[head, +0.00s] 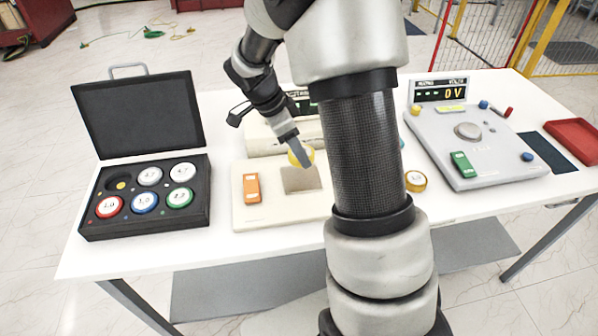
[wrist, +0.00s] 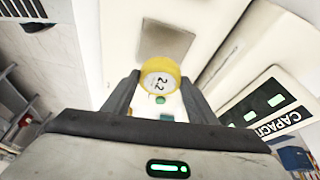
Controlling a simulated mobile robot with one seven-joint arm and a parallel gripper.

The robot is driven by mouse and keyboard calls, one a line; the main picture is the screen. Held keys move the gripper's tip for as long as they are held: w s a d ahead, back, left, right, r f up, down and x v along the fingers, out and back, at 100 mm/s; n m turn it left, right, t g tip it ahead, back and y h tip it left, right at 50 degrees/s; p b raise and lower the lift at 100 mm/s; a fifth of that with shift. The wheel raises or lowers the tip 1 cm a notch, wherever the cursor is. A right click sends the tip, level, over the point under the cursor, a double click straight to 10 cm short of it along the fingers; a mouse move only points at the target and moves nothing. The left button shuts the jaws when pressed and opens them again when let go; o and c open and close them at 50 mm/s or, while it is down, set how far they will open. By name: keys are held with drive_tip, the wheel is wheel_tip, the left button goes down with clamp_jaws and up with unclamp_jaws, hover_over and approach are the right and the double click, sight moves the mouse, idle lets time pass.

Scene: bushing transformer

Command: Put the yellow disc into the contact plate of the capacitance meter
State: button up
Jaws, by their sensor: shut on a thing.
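My gripper (head: 302,153) is shut on the yellow disc (head: 298,158), which has a white face marked 2.2 in the wrist view (wrist: 159,78). It holds the disc upright-edged between its two fingertips, just behind the contact plate in the head view. The contact plate (head: 302,180) is a bare grey square on the cream capacitance meter (head: 268,215). The plate also shows in the wrist view (wrist: 167,40), beyond the disc. The disc seems to be above the meter; the exact height gap cannot be told. My arm hides the meter's right side.
An open black case (head: 145,230) with several coloured discs and one empty slot stands at left. An orange switch (head: 252,188) sits on the meter's left. A yellow-rimmed disc (head: 415,181) lies right of my arm. A grey voltmeter (head: 490,165) and red tray (head: 575,138) are at right.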

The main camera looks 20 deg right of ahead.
drive_tip(key=shift+f, duration=3.3)
drive_tip(key=shift+f, duration=0.2)
drive_tip(key=o, duration=1.3)
drive_tip(key=shift+r, duration=0.1)
drive_tip(key=shift+c, duration=0.2)
